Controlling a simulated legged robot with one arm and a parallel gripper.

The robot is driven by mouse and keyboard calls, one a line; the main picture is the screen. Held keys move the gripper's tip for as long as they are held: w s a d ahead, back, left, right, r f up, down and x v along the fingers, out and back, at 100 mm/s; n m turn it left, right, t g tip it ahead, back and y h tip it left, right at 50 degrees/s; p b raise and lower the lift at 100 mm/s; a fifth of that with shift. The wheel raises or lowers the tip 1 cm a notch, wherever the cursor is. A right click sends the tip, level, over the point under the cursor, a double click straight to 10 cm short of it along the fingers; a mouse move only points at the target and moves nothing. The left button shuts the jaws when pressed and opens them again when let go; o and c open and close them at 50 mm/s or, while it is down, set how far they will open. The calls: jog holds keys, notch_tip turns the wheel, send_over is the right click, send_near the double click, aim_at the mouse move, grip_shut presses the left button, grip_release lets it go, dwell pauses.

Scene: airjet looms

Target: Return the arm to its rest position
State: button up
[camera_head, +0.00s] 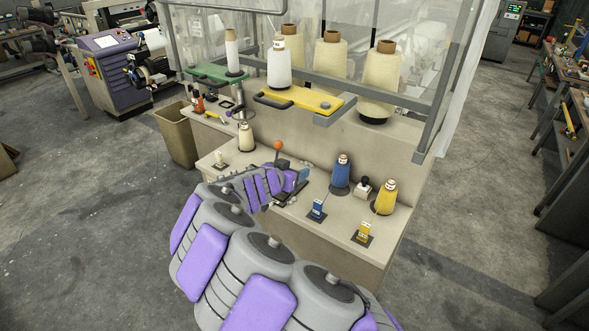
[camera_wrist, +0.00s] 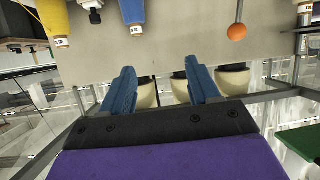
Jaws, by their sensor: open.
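My purple and grey arm (camera_head: 258,258) reaches from the bottom of the head view over the cream workbench, bending right near its far end. My gripper (camera_head: 299,178) is just above the bench top, left of the blue yarn cone (camera_head: 343,172) and near an orange ball (camera_head: 278,145) on a rod. In the wrist view, which looks upside down, my gripper (camera_wrist: 160,75) has its two blue fingers apart with nothing between them. The orange ball (camera_wrist: 237,32) and blue cone (camera_wrist: 132,10) show beyond the fingers. Part of the bench is hidden behind my arm.
A yellow cone (camera_head: 385,197) stands at the bench's right; a small cream cone (camera_head: 246,137) stands at its left. Large cones stand on the upper shelf, with a yellow holder (camera_head: 300,100) and a green holder (camera_head: 217,73). A bin (camera_head: 177,134) stands left. Floor is open on both sides.

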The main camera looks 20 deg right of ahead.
jog(key=s+d+r+m+g+h, duration=0.1)
jog(key=s+d+r+g, duration=0.2)
jog(key=s+d+r, duration=0.55)
jog(key=s+d+g+y, duration=0.1)
jog(key=s+d+g, duration=0.25)
jog(key=s, duration=1.05)
jog(key=s+a+f+n+g+y, duration=0.2)
jog(key=s+a+n+y, duration=0.3)
jog(key=s+a, duration=0.4)
jog(key=s+a+f+n+g+y, duration=0.2)
jog(key=s+a+n+y, duration=0.3)
jog(key=s, duration=1.2)
jog(key=a+f, duration=0.1)
jog(key=a, duration=0.3)
jog(key=shift+s+f, duration=0.2)
jog(key=shift+f, duration=0.2)
jog(key=shift+d, duration=0.1)
